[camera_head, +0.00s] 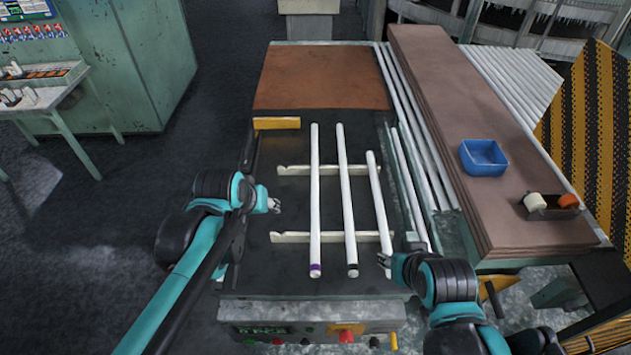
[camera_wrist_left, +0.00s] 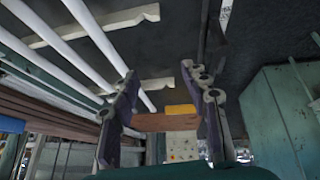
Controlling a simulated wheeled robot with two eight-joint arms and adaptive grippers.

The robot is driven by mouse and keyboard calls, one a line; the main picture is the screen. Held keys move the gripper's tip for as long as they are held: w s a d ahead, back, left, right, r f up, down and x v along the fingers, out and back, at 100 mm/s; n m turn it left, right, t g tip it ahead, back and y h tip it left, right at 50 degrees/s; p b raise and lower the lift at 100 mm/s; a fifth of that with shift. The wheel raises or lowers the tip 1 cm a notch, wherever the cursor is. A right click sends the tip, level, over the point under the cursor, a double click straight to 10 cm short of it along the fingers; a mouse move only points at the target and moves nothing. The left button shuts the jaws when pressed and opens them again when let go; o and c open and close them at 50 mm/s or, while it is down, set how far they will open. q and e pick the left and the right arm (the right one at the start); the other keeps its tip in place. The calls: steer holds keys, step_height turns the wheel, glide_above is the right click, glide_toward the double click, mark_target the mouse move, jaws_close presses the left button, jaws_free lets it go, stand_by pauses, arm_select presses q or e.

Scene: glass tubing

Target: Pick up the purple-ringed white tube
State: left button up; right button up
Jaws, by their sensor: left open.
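The purple-ringed white tube (camera_head: 315,195) lies lengthwise on two notched cream rests, leftmost of three white tubes, its purple ring (camera_head: 315,270) at the near end. A black-ringed tube (camera_head: 347,200) lies to its right. A shorter-looking white tube (camera_head: 379,200) is further right; no ring shows on it. My left gripper (camera_head: 276,205) is open and empty, left of the purple-ringed tube and apart from it. In the left wrist view its fingers (camera_wrist_left: 162,75) are spread, with white tubes at upper left, rings not visible. My right gripper (camera_head: 384,262) is near the third tube's near end; its jaws are too small to read.
The cream rests (camera_head: 292,170) cross the dark bench top. A yellow block (camera_head: 277,123) and brown sheet (camera_head: 322,80) lie beyond. To the right, brown boards (camera_head: 450,110) carry a blue bin (camera_head: 483,158) and a small dark tray (camera_head: 548,212). A control panel (camera_head: 312,330) fronts the bench.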

arm_select(q)
steer(key=w+d+p, duration=0.2)
steer(key=w+d, duration=0.3)
steer(key=w, duration=0.4)
steer(key=g+h+p, duration=0.1)
steer(key=g+p, duration=0.1)
glide_toward(314, 184)
steer(key=f, duration=0.2)
steer(key=x, duration=0.3)
steer(key=w+b+x, duration=0.1)
steer(key=x, duration=0.3)
steer(key=shift+d+f+b, duration=0.1)
steer(key=shift+d+b, duration=0.05)
steer(key=shift+b, duration=0.15)
steer(key=shift+c, duration=0.2)
jaws_close()
